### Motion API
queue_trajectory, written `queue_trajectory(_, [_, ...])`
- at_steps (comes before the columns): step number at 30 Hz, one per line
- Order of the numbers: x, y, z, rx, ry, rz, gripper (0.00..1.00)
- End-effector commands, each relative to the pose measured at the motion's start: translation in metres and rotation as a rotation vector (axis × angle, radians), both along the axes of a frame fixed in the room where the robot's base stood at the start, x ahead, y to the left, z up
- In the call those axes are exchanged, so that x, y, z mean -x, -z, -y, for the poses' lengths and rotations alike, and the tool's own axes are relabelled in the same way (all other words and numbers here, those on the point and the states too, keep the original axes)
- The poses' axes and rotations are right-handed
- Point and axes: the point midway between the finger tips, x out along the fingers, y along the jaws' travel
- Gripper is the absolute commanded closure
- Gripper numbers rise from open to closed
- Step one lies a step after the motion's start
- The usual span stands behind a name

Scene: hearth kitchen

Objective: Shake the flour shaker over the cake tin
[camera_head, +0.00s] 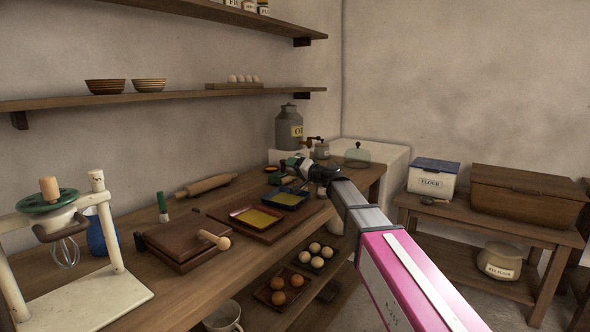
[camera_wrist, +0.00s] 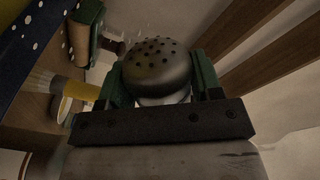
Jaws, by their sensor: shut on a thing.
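My gripper (camera_head: 287,167) is shut on the flour shaker (camera_wrist: 158,66), whose dark metal dome with holes sits between the green fingers in the wrist view. The shaker's lower body is mostly hidden behind the gripper. In the head view my gripper is above the far end of the wooden counter, behind the tins. Two shallow tins with yellow filling lie there, a red-rimmed one (camera_head: 232,213) and a blue one (camera_head: 274,201). I cannot tell which is the cake tin. A blue surface with white specks (camera_wrist: 28,42) shows at the wrist view's upper left.
A mixer stand (camera_head: 110,245) is at left.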

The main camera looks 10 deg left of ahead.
Motion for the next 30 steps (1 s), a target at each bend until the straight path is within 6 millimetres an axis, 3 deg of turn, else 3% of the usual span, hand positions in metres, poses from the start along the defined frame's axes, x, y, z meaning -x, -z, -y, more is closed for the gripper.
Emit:
queue_trajectory(4, [0.009, 0.000, -0.004, -0.001, -0.001, 0.000, 0.68])
queue_trajectory(14, [-0.001, 0.000, 0.001, 0.000, 0.000, -0.001, 0.68])
queue_trajectory(30, [0.037, 0.000, -0.010, -0.001, -0.001, -0.001, 0.68])
